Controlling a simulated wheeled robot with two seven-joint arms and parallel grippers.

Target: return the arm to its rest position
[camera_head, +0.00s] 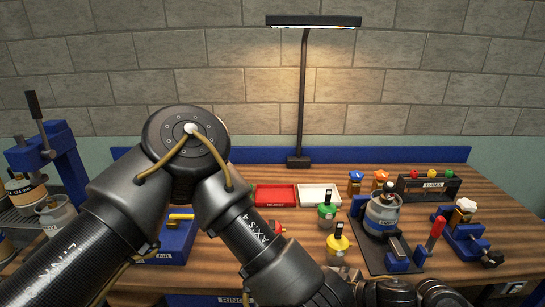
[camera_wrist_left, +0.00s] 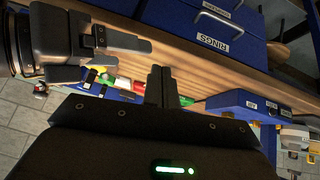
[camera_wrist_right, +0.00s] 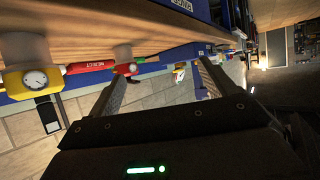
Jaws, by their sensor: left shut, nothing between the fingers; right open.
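My left arm comes in from the left in the head view, bends at a high elbow and runs down to the bottom edge. Its gripper cannot be made out there. In the left wrist view my left gripper (camera_wrist_left: 160,70) has its two fingers together with nothing between them, beside the blue drawer front marked RINGS (camera_wrist_left: 215,45). In the right wrist view my right gripper (camera_wrist_right: 162,72) has its fingers spread wide and empty, near the bench edge. Dark arm parts at the bottom of the head view are cut off.
The wooden bench (camera_head: 510,215) carries a red tray (camera_head: 275,196), a white tray (camera_head: 318,197), a green-bodied gauge (camera_head: 327,213), a yellow one (camera_head: 338,243) and a blue fixture with a grey canister (camera_head: 382,213). A lamp (camera_head: 302,110) stands behind. A blue press (camera_head: 60,150) stands left.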

